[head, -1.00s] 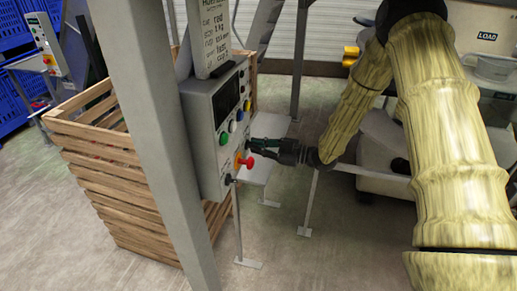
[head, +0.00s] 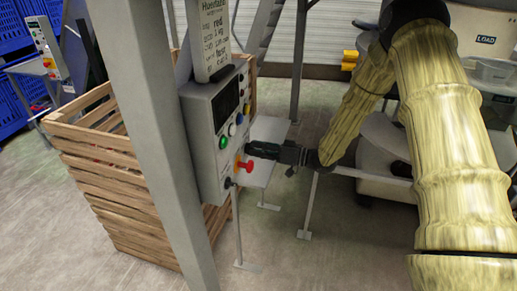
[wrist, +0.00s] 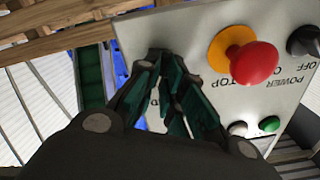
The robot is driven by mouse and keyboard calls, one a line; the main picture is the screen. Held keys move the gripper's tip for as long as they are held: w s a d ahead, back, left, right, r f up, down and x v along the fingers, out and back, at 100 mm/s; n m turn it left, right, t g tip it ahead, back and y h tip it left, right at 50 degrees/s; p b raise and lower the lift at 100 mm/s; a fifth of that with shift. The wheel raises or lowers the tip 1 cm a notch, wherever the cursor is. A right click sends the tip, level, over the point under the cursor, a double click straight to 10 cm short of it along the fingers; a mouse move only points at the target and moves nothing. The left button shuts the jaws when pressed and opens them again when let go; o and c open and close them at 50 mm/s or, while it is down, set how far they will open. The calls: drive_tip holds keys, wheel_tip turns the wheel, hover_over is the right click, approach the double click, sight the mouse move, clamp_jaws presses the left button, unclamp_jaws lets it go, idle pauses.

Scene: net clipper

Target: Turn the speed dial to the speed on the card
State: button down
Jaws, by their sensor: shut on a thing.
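The grey control box (head: 207,165) stands on a post, with a white card (head: 213,45) above it. The card's small print is only partly legible; "red" and "kg" can be made out. My gripper (head: 252,149) is at the box's front face, beside the red stop button (head: 245,165). In the wrist view my dark green fingers (wrist: 164,68) are against the panel (wrist: 190,35), left of the red button (wrist: 255,63), and are closed on the speed dial. The dial itself is hidden by the fingers, so its pointer and setting cannot be read.
A green button (head: 222,143) and other buttons sit near the fingers. A black power switch (wrist: 305,42) lies beyond the red button. A grey column (head: 150,120) and a wooden crate (head: 95,145) stand left of the box. A machine marked LOAD (head: 486,40) is at right.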

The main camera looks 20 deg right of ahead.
drive_tip(key=shift+w+d+r+m+p, duration=0.1)
drive_tip(key=shift+m+p, duration=0.05)
drive_tip(key=shift+m, duration=0.7)
drive_tip(key=shift+w+m+p, duration=0.1)
drive_tip(key=shift+m+p, duration=0.05)
drive_tip(key=shift+m, duration=0.7)
drive_tip(key=c, duration=1.5)
unclamp_jaws()
drive_tip(key=shift+c, duration=0.2)
drive_tip(key=shift+s, duration=0.1)
drive_tip(key=v, duration=1.2)
